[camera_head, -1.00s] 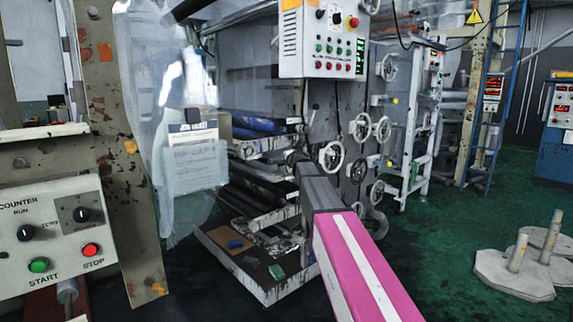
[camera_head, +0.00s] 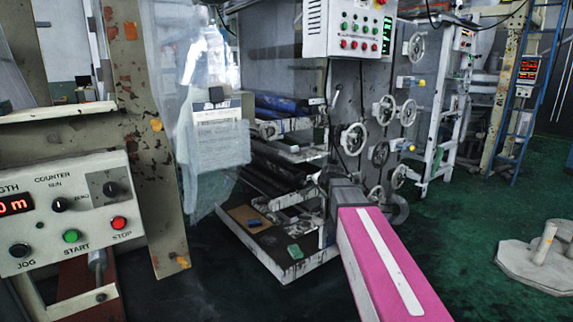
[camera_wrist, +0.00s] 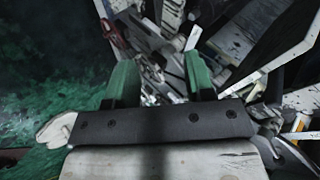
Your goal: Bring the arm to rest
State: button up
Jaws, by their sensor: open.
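My gripper (camera_wrist: 161,82) shows in the wrist view as two green fingers standing apart on a dark bar. Nothing is held between them. Machine parts lie beyond the fingers, blurred and hard to tell apart. In the head view my pink arm (camera_head: 385,265) reaches forward from the lower right to a grey section in front of the film machine (camera_head: 345,110). The gripper itself is hidden there. I cannot tell its distance from the machine.
A counter panel (camera_head: 75,210) with buttons and a rusty post (camera_head: 150,150) stand close at left. Clear plastic film (camera_head: 185,120) hangs beside the post. A low machine tray (camera_head: 285,270) lies near the arm. A pale base with pegs (camera_head: 535,268) stands at right; green floor between is clear.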

jog(key=s+d+f+n+g+h, duration=0.1)
jog(key=s+f+n+g, duration=0.3)
jog(key=s+f, duration=0.8)
jog(key=s+d+f+n+g+h, duration=0.1)
jog(key=s+d+f+n+g, duration=0.2)
jog(key=s+f, duration=0.9)
jog(key=s+n+g, duration=0.2)
jog(key=s, duration=0.3)
jog(key=shift+d+g, duration=0.2)
jog(key=shift+g, duration=0.1)
